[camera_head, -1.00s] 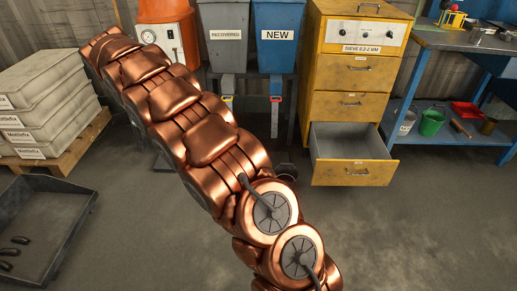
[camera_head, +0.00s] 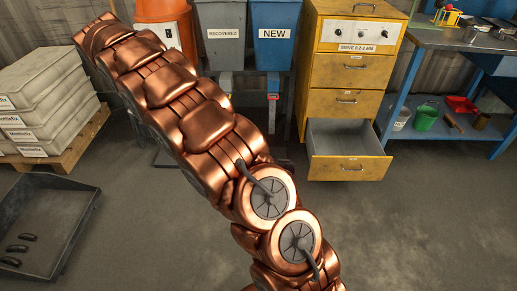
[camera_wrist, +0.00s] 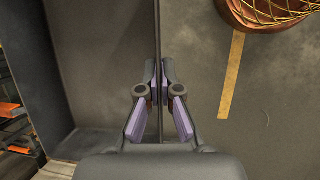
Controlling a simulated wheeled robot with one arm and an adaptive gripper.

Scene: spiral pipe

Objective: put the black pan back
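My gripper (camera_wrist: 160,85) shows only in the wrist view. Its two fingers with purple pads straddle a thin dark upright wall of the black pan (camera_wrist: 105,60), and their tips close in on it from both sides. The pan's grey-black inside fills the left of that view, and the part in sight is empty. In the head view a black tray-like pan (camera_head: 62,205) lies on the floor at the left with several small black curved pieces in it. I cannot tell if both views show the same pan. My copper arm crosses the head view and hides the floor behind it.
A pallet of stacked grey slabs (camera_head: 42,105) stands at the left. Recovered (camera_head: 226,45) and new (camera_head: 276,48) bins stand at the back, beside a yellow cabinet (camera_head: 345,70) with its bottom drawer (camera_head: 350,168) open. A blue bench (camera_head: 395,110) is at the right. Floor at right front is clear.

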